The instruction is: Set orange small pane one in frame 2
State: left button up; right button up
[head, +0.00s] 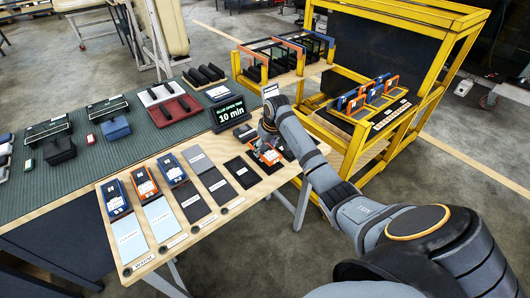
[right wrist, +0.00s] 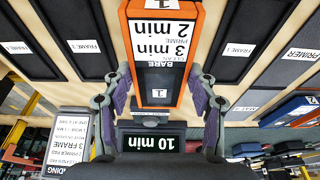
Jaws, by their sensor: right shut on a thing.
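My right gripper (head: 266,148) is shut on an orange-edged small pane (head: 268,156), above the right end of the wooden board. In the right wrist view the gripper (right wrist: 160,90) holds the pane (right wrist: 166,52) between its fingers; its upside-down label reads "BARE", "3 min", "2 min" and "1". Dark panels with upside-down "FRAME" labels lie beyond it, one left (right wrist: 98,25) and one right of it (right wrist: 240,28); I cannot read their numbers surely. The pane hides what is directly behind it. My left gripper is not in view.
The wooden board (head: 262,200) bears blue and orange panes (head: 116,198) and grey pads (head: 215,185). A "10 min" display (head: 230,113) stands close behind the gripper. The yellow trolley (head: 425,100) stands right, with blue and orange pieces (head: 378,92) in a rack.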

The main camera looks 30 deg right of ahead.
jog(key=shift+a+f, duration=0.1)
jog(key=shift+f, duration=1.05)
jog(key=shift+s+f, duration=0.1)
jog(key=shift+f, duration=0.05)
jog(key=o, duration=1.4)
jog(key=shift+o, duration=0.2)
jog(key=v, duration=1.2)
